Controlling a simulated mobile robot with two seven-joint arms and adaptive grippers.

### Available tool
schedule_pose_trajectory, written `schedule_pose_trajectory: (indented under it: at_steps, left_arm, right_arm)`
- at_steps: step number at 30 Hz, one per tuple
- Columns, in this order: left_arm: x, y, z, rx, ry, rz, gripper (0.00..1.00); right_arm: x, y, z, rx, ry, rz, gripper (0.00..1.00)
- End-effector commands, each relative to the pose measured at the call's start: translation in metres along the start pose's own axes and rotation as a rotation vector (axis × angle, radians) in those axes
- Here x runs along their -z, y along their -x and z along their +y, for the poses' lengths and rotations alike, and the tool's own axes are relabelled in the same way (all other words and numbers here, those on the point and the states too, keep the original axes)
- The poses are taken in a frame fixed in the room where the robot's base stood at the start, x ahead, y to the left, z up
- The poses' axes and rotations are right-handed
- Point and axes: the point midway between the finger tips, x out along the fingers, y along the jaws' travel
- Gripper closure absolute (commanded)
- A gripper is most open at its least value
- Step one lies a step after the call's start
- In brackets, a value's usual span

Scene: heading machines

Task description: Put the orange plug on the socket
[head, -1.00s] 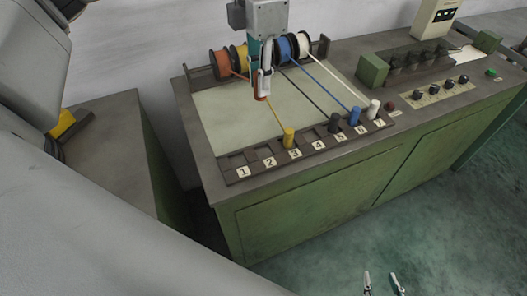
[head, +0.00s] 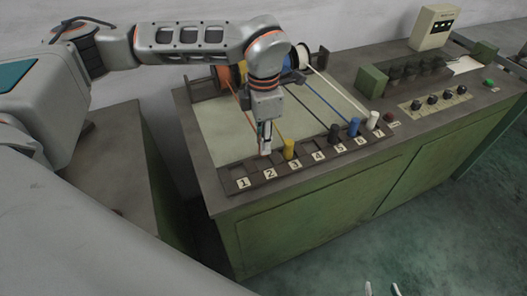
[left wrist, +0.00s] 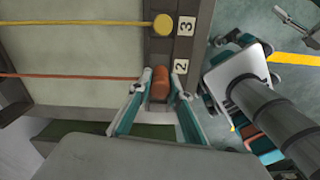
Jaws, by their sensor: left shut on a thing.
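My left gripper (head: 265,148) hangs over the numbered socket strip (head: 245,170), near the labels 2 and 3. In the left wrist view its fingers (left wrist: 160,88) are shut on the orange plug (left wrist: 160,80), one on each side. The plug is close to label 2 (left wrist: 181,66); whether it touches the socket there cannot be told. An orange wire (left wrist: 70,76) runs to the plug. The orange spool (head: 224,78) is partly hidden behind my arm. My right gripper (head: 382,289) shows only its two spread fingertips at the bottom edge, empty.
The yellow plug (head: 289,149) stands at position 3, close beside my left gripper. The black plug (head: 334,132), blue plug (head: 354,127) and white plug (head: 373,119) stand further right. A green block (head: 372,80) and a knob panel (head: 435,98) are on the bench's right side.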

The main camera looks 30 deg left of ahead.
Motion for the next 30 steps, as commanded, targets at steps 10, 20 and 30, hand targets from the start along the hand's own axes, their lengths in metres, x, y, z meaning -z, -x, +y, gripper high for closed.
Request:
schedule_pose_trajectory:
  at_steps: [10,20,30]
  left_arm:
    - [0.001,-0.031,-0.001,0.002,0.001,0.003,1.00]
    - [0.000,-0.049,0.000,-0.001,0.001,0.000,1.00]
    - [0.000,-0.052,0.000,0.000,0.001,0.000,0.65]
  right_arm:
    - [0.000,0.001,0.000,0.000,0.000,-0.001,0.60]
    - [0.001,0.001,0.000,0.000,0.000,-0.001,0.60]
    - [-0.001,0.000,0.000,0.000,0.000,-0.001,0.60]
